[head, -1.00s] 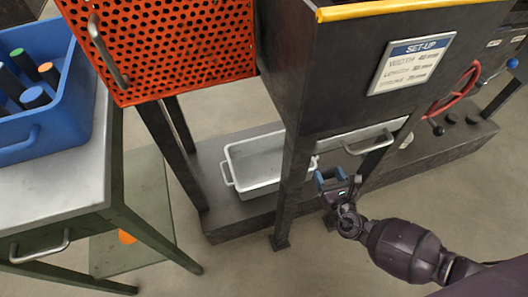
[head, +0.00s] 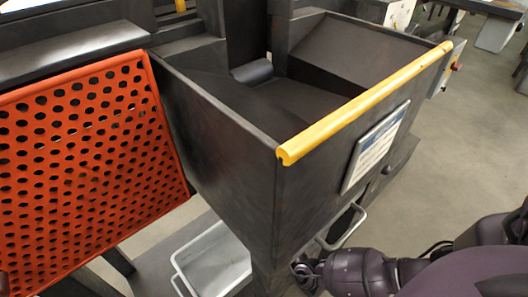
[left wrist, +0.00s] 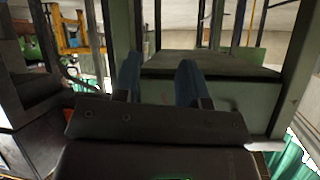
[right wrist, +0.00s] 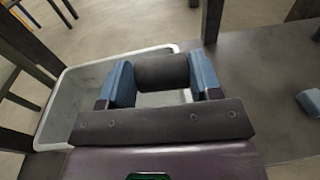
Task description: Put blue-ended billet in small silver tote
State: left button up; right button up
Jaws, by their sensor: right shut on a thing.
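The small silver tote (head: 212,262) stands low under the machine in the head view, partly cut off by the lower edge. Its grey rim and wall also show in the right wrist view (right wrist: 52,118). My right gripper (right wrist: 160,80) is shut on a dark cylindrical billet (right wrist: 162,72), held crosswise between blue fingertips, in front of the tote in that view. The billet's end faces are hidden by the fingers, so its end colour cannot be told. In the head view my right gripper's fingers are hidden. My left gripper (left wrist: 160,82) is open and empty.
A dark machine hopper with a yellow edge bar (head: 365,100) rises above the tote. An orange perforated panel (head: 85,165) stands at left. A grey-blue block (right wrist: 310,102) lies at right in the right wrist view.

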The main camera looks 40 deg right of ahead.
pick_arm(q)
jog(key=b, duration=0.1)
jog(key=t+b, duration=0.1)
jog(key=shift+w+a+r+n+t+b, duration=0.1)
jog(key=shift+a+r+n+t+b, duration=0.1)
jog(key=shift+a+n+t+b, duration=0.15)
pick_arm(e)
notch_tip(320, 180, down, 6)
jog(key=shift+w, duration=0.1)
jog(key=shift+f, duration=0.4)
jog(key=o, duration=1.3)
jog(key=shift+r, duration=0.1)
